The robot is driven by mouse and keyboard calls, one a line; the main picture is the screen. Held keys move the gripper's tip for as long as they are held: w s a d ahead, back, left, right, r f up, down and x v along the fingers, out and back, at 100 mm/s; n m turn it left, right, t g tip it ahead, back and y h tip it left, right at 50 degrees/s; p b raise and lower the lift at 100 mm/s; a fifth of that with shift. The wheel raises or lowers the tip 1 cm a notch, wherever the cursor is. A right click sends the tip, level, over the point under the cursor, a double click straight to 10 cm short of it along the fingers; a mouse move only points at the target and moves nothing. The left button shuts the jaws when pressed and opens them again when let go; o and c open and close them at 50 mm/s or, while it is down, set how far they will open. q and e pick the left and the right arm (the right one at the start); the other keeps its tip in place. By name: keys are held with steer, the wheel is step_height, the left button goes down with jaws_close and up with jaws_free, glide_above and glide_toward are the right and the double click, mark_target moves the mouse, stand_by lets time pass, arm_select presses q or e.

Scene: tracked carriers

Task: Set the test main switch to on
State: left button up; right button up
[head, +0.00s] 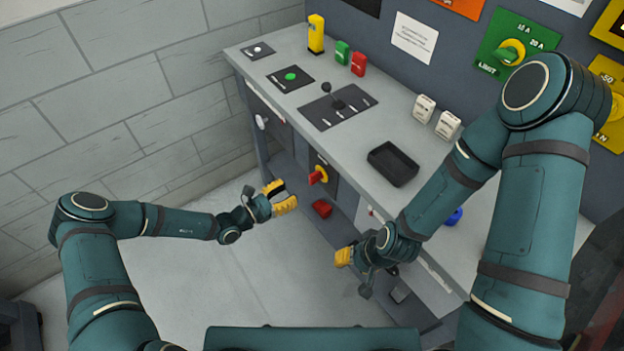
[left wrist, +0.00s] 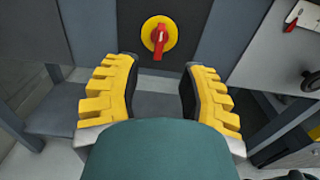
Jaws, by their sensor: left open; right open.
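The main switch, a red handle on a round yellow plate, is on a dark panel in the bench front (head: 318,175). In the left wrist view the switch (left wrist: 158,38) lies ahead, between and beyond my fingertips, its red handle roughly upright. My left gripper (head: 284,196) has its yellow fingers apart and empty, a short way left of the switch. The fingers show in the left wrist view (left wrist: 160,68), not touching the switch. My right gripper (head: 346,257) is low in front of the bench, open, its fingers partly hidden by the wrist.
The grey bench top (head: 305,60) holds a black tray (head: 393,163), a lever panel (head: 338,107) and a green button panel (head: 290,77). A red object (head: 322,208) lies on the lower shelf below the switch. The floor left of the bench is clear.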

mark_target(310, 180)
arm_select(q)
steer(key=b+x, duration=0.1)
steer(key=x, duration=0.8)
steer(key=shift+b, duration=0.3)
jaws_close()
